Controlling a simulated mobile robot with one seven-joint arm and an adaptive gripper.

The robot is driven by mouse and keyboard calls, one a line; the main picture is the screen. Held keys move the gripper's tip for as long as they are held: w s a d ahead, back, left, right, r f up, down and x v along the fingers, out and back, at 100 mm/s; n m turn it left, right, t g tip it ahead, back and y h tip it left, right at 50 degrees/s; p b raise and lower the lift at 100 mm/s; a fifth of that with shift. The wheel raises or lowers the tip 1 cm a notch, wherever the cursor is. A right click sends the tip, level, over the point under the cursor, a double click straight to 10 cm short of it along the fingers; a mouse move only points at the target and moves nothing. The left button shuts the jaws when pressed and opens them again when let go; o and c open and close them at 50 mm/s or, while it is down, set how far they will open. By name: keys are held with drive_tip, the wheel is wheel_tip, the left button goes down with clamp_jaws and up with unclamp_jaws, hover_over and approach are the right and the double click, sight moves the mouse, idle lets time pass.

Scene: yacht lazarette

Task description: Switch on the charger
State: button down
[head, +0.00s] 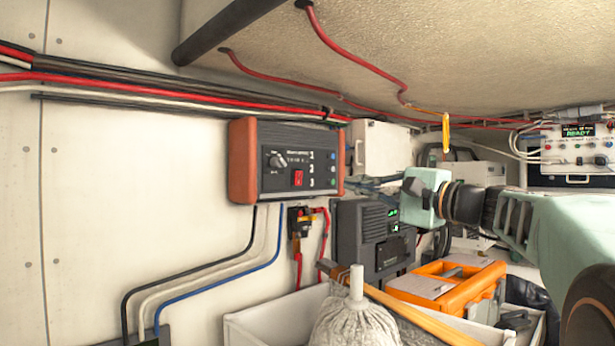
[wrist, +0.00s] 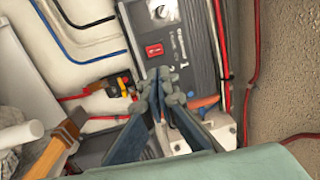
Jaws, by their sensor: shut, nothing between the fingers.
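The charger (head: 275,155) appears to be the grey panel box with orange-brown end caps on the wall. Its face has a round knob (head: 276,160), a red rocker switch (head: 297,177) and numbered marks with small lights on the right. I cannot tell which way the rocker is set. In the wrist view the charger (wrist: 183,62) fills the upper middle, with the red switch (wrist: 153,50) just beyond my fingertips. My gripper (wrist: 164,76) is shut and empty, pointing towards the panel. It appears apart from the switch. In the head view my arm reaches in from the right.
A dark unit with a green display (head: 352,225) and a yellow-red switch (head: 299,222) sit below the charger. Cables run along the wall; the left wall is mostly bare.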

drive_tip(key=p, duration=0.5)
approach(299, 173)
drive_tip(key=x, duration=0.5)
drive_tip(key=shift+w+a+r, duration=0.1)
drive_tip(key=shift+w+r, duration=0.05)
drive_tip(key=shift+w, duration=0.05)
drive_tip(key=shift+w+a, duration=0.5)
drive_tip(key=shift+w, duration=0.05)
drive_tip(key=shift+w+a+r, duration=0.1)
drive_tip(key=shift+w+a, duration=0.1)
drive_tip(key=shift+a, duration=0.05)
drive_tip(key=shift+b, duration=0.3)
